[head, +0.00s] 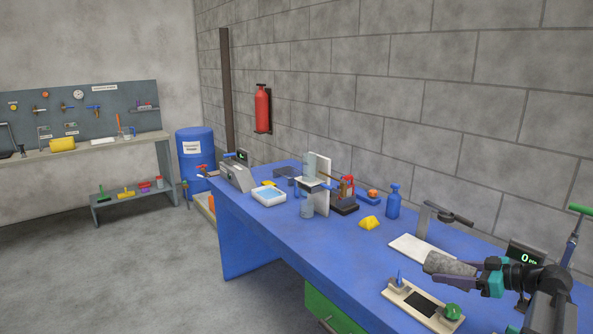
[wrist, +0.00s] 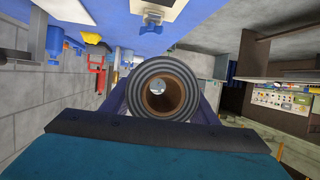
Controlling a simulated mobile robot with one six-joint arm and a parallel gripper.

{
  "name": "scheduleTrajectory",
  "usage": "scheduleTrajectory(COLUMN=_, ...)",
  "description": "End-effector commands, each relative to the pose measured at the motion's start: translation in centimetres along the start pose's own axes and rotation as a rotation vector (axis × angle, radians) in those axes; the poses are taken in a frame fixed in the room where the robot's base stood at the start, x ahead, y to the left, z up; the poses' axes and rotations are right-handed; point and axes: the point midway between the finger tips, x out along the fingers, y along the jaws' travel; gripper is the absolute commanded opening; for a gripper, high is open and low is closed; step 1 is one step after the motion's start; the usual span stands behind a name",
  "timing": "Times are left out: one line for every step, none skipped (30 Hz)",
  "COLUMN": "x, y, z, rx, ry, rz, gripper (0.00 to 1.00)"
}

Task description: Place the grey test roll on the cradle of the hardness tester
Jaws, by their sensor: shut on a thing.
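The grey test roll (head: 449,266) is held sideways in my gripper (head: 488,278) above the blue bench at the right of the head view. The wrist view shows the roll (wrist: 137,92) end-on, with dark rings around a hollow brown core, between my two fingers. A small display (head: 526,257) reading 0 stands behind my arm. A pale stand with a dark arm (head: 441,216) and a white plate (head: 408,247) are behind the roll. I cannot tell which parts form the hardness tester, and I cannot make out its cradle.
A beige base (head: 399,299) with a dark panel, blue cone and green knob lies at the bench's front edge.

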Motion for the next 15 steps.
scheduleTrajectory(x=1.5, y=-1.0, z=-0.2, rx=-0.005, ry=0.001, rz=-0.014, gripper=0.26)
scheduleTrajectory(x=2.3, y=-1.4, z=-0.3, rx=-0.007, ry=0.001, rz=-0.019, gripper=0.26)
scheduleTrajectory(x=3.3, y=-2.0, z=-0.4, rx=-0.010, ry=0.002, rz=-0.027, gripper=0.26)
scheduleTrajectory(x=4.1, y=-2.4, z=-0.4, rx=-0.012, ry=0.002, rz=-0.033, gripper=0.26)
scheduleTrajectory(x=4.8, y=-2.9, z=-0.5, rx=-0.014, ry=0.002, rz=-0.039, gripper=0.26)
scheduleTrajectory(x=5.8, y=-3.5, z=-0.5, rx=-0.017, ry=0.002, rz=-0.046, gripper=0.26)
scheduleTrajectory(x=6.6, y=-3.9, z=-0.6, rx=-0.019, ry=0.002, rz=-0.052, gripper=0.26)
scheduleTrajectory(x=7.3, y=-4.4, z=-0.7, rx=-0.022, ry=0.002, rz=-0.058, gripper=0.26)
scheduleTrajectory(x=8.2, y=-5.1, z=-0.7, rx=-0.025, ry=0.002, rz=-0.066, gripper=0.26)
scheduleTrajectory(x=8.9, y=-5.5, z=-0.8, rx=-0.027, ry=0.002, rz=-0.071, gripper=0.26)
scheduleTrajectory(x=9.6, y=-6.0, z=-0.8, rx=-0.030, ry=0.002, rz=-0.076, gripper=0.26)
scheduleTrajectory(x=10.5, y=-6.8, z=-0.9, rx=-0.033, ry=0.002, rz=-0.085, gripper=0.26)
scheduleTrajectory(x=11.2, y=-7.3, z=-0.9, rx=-0.035, ry=0.001, rz=-0.091, gripper=0.26)
scheduleTrajectory(x=11.9, y=-7.8, z=-1.0, rx=-0.037, ry=0.001, rz=-0.096, gripper=0.26)
scheduleTrajectory(x=12.7, y=-8.5, z=-1.0, rx=-0.040, ry=0.001, rz=-0.103, gripper=0.26)
